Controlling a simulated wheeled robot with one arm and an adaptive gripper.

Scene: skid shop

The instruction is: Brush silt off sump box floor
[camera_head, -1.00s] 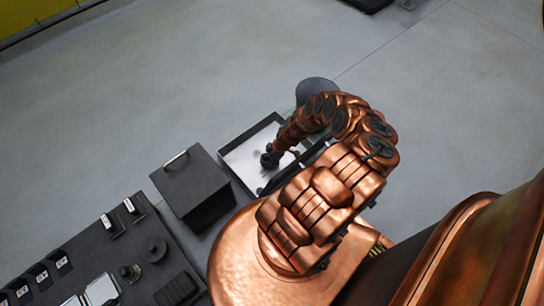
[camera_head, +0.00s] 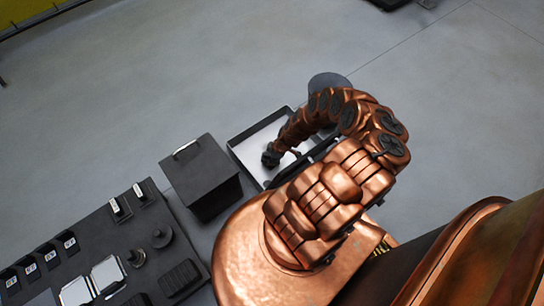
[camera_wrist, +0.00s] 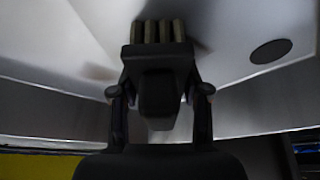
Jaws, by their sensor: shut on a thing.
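The sump box (camera_head: 243,132) is an open, shallow, dark-walled box with a pale floor, left of my arm in the head view. I cannot tell whether the bristles touch the floor. A dark round spot (camera_wrist: 270,51) shows right of the brush. Faint smudges lie left of it; I cannot tell silt from shadow.
A dark box with a handle (camera_head: 202,178) stands close left of the sump box. A dark panel (camera_head: 110,235) with several small parts lies at lower left. A grey round object (camera_head: 330,82) is behind my arm. Open floor lies beyond.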

